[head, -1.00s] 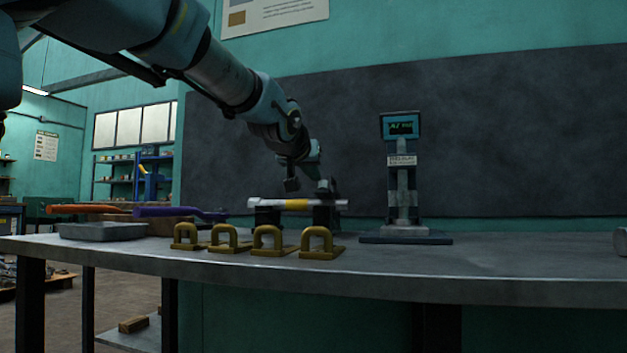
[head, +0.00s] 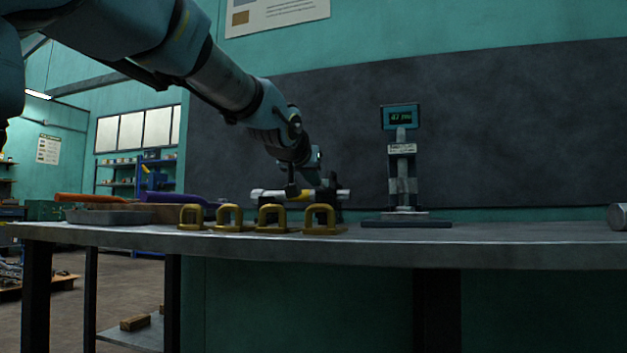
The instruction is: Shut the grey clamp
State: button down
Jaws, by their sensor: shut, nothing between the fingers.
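A white bar with a yellow band (head: 262,193) lies level across dark grey supports at the back of the bench. The right-hand support (head: 328,208) seems to be the grey clamp, but it is small and dark, and I cannot tell how far its top part is open. My gripper (head: 327,186) is shut and empty, pointing down at the right part of the bar, over or against this clamp. Whether it touches is hidden by the dark overlap.
Several brass U-shaped pieces (head: 322,217) stand in a row along the front. A grey tray (head: 95,217), an orange-handled tool (head: 90,198) and a purple-handled tool (head: 180,199) lie left. A display post (head: 402,170) stands right; the bench (head: 530,240) beyond it is mostly clear.

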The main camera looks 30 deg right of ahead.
jog(key=p+v, duration=0.2)
jog(key=v, duration=0.9)
jog(key=shift+p, duration=0.4)
